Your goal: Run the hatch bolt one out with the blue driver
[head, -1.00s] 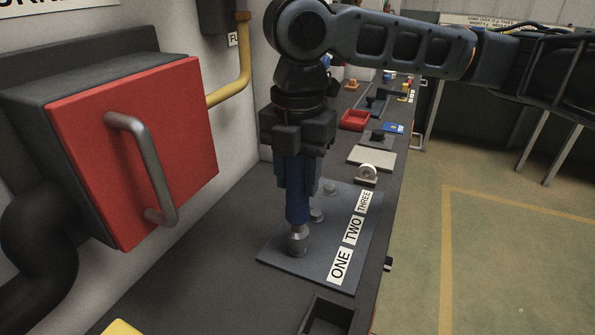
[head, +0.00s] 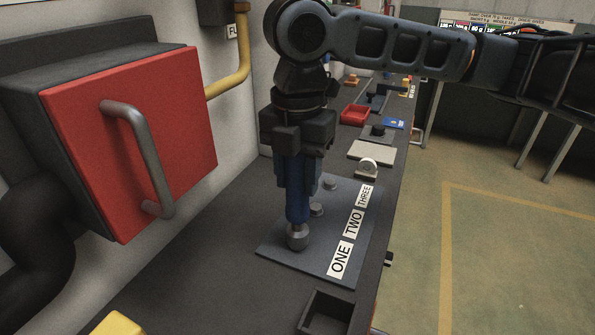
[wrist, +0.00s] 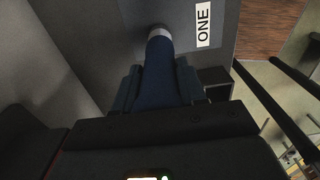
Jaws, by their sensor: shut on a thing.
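My gripper (head: 297,178) is shut on the blue driver (head: 296,203), which points down over the hatch plate (head: 275,252). The driver's grey socket end (head: 297,236) stands at the spot beside the label ONE (head: 339,260). It hides bolt one, so I cannot tell how the bolt sits. Bolt two (head: 316,209) and bolt three (head: 330,184) show as grey heads farther along the plate. In the wrist view the blue driver (wrist: 160,75) runs between the fingers, with the label ONE (wrist: 203,25) to its right.
A red-doored box (head: 130,145) with a grey handle stands close on the left. A dark open tray (head: 327,312) lies in front of the plate. A yellow thing (head: 118,324) shows at the bottom edge. A red tray (head: 355,114) and other items lie farther along the bench.

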